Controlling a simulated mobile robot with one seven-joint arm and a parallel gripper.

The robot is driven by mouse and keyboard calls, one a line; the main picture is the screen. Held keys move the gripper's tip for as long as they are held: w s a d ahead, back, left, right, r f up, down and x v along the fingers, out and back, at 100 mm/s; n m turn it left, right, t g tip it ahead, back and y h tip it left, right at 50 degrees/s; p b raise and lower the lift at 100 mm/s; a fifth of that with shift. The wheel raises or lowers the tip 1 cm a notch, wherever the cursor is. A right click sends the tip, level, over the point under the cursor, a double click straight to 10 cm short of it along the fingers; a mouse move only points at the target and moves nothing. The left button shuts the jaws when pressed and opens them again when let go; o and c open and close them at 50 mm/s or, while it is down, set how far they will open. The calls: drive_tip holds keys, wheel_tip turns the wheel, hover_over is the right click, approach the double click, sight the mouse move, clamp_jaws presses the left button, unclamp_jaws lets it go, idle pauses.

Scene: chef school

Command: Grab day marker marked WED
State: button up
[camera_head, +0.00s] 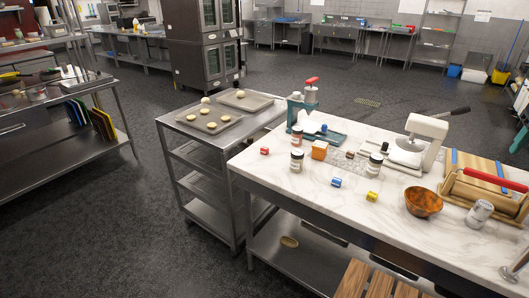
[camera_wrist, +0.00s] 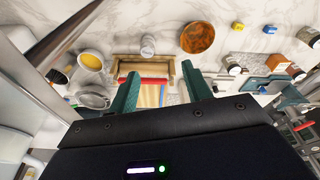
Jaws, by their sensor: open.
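Several small coloured blocks that look like day markers lie on the marble-topped table (camera_head: 300,185): a red one (camera_head: 264,151), a blue one (camera_head: 336,182), a yellow one (camera_head: 372,196) and another blue one (camera_head: 324,128). Their lettering is too small to read, so I cannot tell which is marked WED. A yellow block also shows in the wrist view (camera_wrist: 238,26). My gripper (camera_wrist: 158,72) has its two green fingers apart with nothing held. It points at the wooden board with the red bar (camera_wrist: 142,80), away from the blocks.
Spice jars (camera_head: 297,160), an orange box (camera_head: 319,150), a white press (camera_head: 420,140), a wooden bowl (camera_head: 423,202) and a can (camera_head: 479,214) crowd the table. A steel cart (camera_head: 185,125) with trays of dough stands to its left.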

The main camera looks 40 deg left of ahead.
drive_tip(key=w+a+r+n, duration=0.2)
drive_tip(key=w+a, duration=0.5)
drive_tip(key=a, duration=0.1)
drive_tip(key=w+a+r+n, duration=0.2)
drive_tip(key=w+a, duration=0.5)
drive_tip(key=a, duration=0.2)
drive_tip(key=w+a+f+n, duration=0.1)
drive_tip(key=w+a, duration=0.2)
drive_tip(key=a, duration=0.4)
drive_tip(key=w+a+f+n+g, duration=0.1)
drive_tip(key=w+a+n, duration=0.1)
drive_tip(key=a, duration=0.5)
drive_tip(key=w+a+f+n, duration=0.1)
drive_tip(key=w+a+f, duration=0.15)
drive_tip(key=a, duration=0.45)
drive_tip(key=n+g, duration=0.1)
drive_tip(key=n, duration=0.7)
hover_over(264, 148)
wheel_tip(264, 148, down, 24)
drive_tip(key=shift+w+f, duration=0.15)
drive_tip(key=shift+f, duration=5)
drive_tip(key=c, duration=1.1)
drive_tip(key=shift+o, duration=0.2)
